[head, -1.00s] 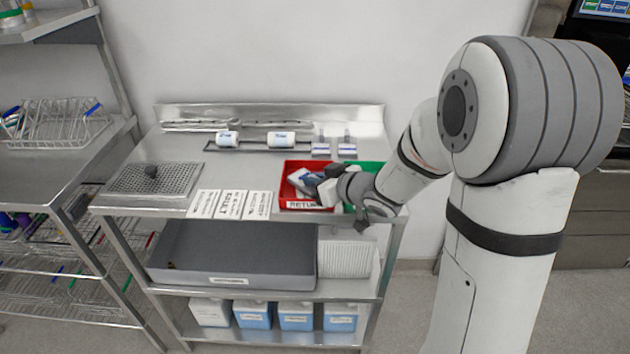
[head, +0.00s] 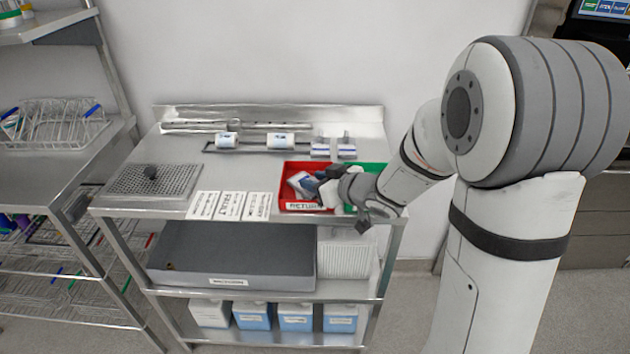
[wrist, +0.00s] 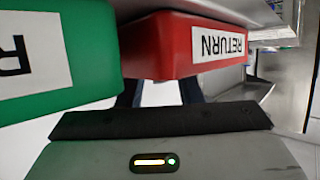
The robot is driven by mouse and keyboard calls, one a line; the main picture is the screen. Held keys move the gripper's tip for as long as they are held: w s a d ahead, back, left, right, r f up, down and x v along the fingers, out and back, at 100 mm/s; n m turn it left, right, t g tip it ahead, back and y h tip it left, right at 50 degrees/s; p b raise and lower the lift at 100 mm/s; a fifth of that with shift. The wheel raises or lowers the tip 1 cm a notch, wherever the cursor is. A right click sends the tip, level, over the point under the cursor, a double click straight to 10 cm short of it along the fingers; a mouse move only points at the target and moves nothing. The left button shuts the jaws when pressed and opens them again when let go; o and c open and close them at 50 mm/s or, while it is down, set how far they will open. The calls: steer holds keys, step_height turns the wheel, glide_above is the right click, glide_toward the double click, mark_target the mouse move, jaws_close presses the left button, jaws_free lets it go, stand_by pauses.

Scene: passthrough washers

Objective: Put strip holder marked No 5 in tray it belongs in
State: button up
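A small white and blue piece (head: 301,182) lies inside the red tray (head: 292,206) labelled RETURN; no number on it is readable. My gripper (head: 322,180) reaches in over this tray from the right, close beside the piece. Contact is unclear. The red tray (wrist: 180,65) also shows in the wrist view, hiding the fingertips. The dark fingers show only in part below it, with a gap between them. A green tray (head: 376,172) stands right of the red one, partly behind my wrist; it is also large in the wrist view (wrist: 90,60).
Two white and blue pieces (head: 319,150) (head: 347,151) stand behind the trays. A rail with two white rolls (head: 280,140) is at the back. Printed cards (head: 229,206) lie left of the red tray, then a perforated mat (head: 153,181). A grey bin (head: 230,281) sits below.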

steer(key=s+d+r+m+h+p, duration=0.1)
steer(key=s+d+r+m+h, duration=0.3)
steer(key=d, duration=0.5)
steer(key=s+d+r+m+h+p, duration=0.1)
steer(key=s+d+r+m+h, duration=0.1)
steer(key=s+d+h, duration=0.55)
steer(key=s+a+f+m+g+y, duration=0.1)
steer(key=s+g, duration=0.6)
steer(key=s, duration=0.7)
steer(key=shift+s+a+m+y, duration=0.25)
steer(key=shift+a+m+y, duration=0.45)
steer(key=shift+m, duration=0.1)
steer(key=p+v, duration=0.2)
steer(key=shift+w+r, duration=0.15)
steer(key=shift+r, duration=0.2)
